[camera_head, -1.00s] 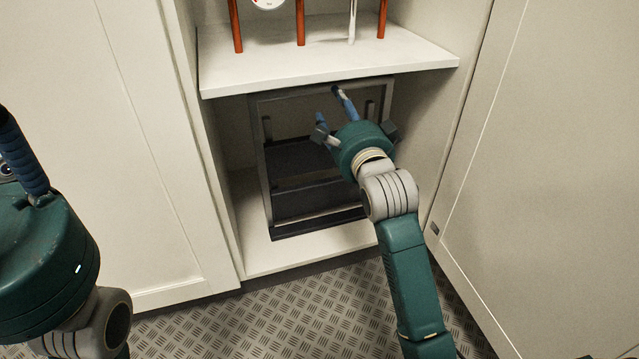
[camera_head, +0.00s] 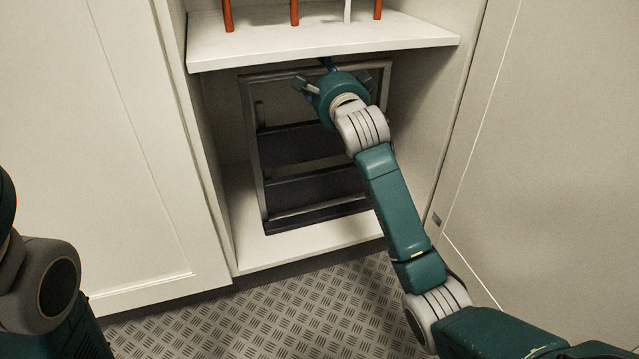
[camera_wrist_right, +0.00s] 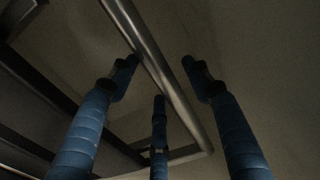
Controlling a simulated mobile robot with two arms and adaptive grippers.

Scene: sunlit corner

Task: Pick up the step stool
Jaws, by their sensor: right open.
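The step stool (camera_head: 300,165) has a grey metal frame and dark treads. It stands upright, folded, in the lower compartment of the cabinet. My right gripper (camera_head: 318,76) is at the stool's top, just under the shelf, and hides part of the top bar and right side. In the right wrist view its blue fingers (camera_wrist_right: 160,95) are spread open, with a metal tube of the stool (camera_wrist_right: 160,70) running between them; I cannot tell whether they touch it. My left arm (camera_head: 40,285) shows at the left edge, but its fingers are out of frame.
A white shelf (camera_head: 320,42) lies close above my right gripper, with orange-red legs (camera_head: 294,12) of something on it. Cabinet walls flank the stool. A door panel (camera_head: 560,150) stands at the right. The patterned metal floor (camera_head: 250,310) in front is clear.

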